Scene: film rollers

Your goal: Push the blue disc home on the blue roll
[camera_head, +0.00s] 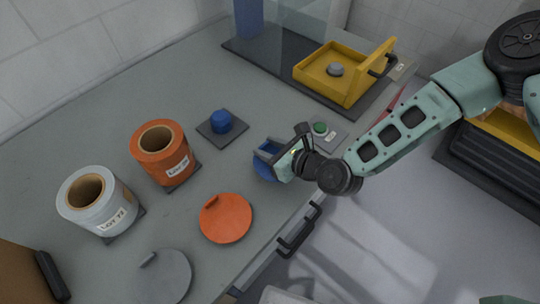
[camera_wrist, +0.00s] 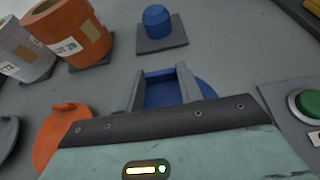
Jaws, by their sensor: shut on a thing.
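My gripper (camera_head: 270,152) is low over the near edge of the bench, shut on the blue disc (camera_head: 263,172). In the wrist view the blue disc (camera_wrist: 205,90) shows between and beside the two grey fingers (camera_wrist: 160,82); its grip part is mostly hidden. A short blue cylinder (camera_head: 221,120) stands upright on a square dark pad (camera_head: 236,129), behind and left of my gripper. It also shows ahead of the fingers in the wrist view (camera_wrist: 157,20), apart from the disc. I cannot tell whether this cylinder is the blue roll.
An orange roll (camera_head: 175,165) and a white roll (camera_head: 110,215) stand at left. An orange disc (camera_head: 226,222) and a grey disc (camera_head: 165,275) lie in front. A green button (camera_head: 320,128) is right of my gripper. A yellow open box (camera_head: 345,90) is at the back.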

